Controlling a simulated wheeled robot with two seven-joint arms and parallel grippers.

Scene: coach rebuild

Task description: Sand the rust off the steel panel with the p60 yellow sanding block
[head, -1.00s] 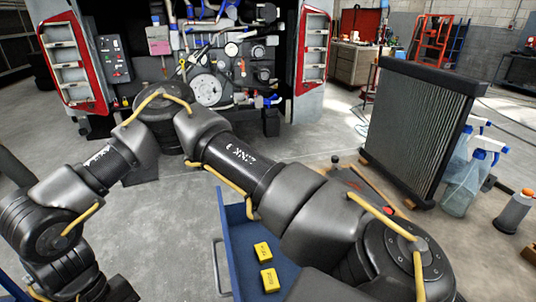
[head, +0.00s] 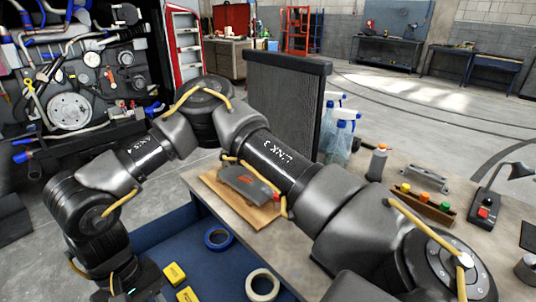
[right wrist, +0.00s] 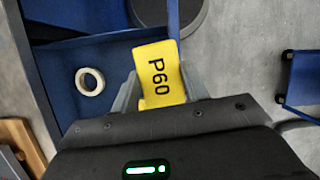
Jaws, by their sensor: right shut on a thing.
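My right gripper (right wrist: 160,88) is shut on the yellow P60 sanding block (right wrist: 159,72), lettering facing the right wrist camera. The block is held up over the floor and blue drawer edge. In the head view my right arm crosses the middle, and its fingers are out of frame at the lower left. A grey panel-like piece (head: 243,184) with a reddish-orange patch lies on a brown board on the workbench; it looks like the steel panel, partly hidden by my arm. My left gripper is not in view.
The blue drawer (head: 172,232) holds two other yellow blocks (head: 174,273), blue tape (head: 218,239) and a cream tape roll (head: 262,285).

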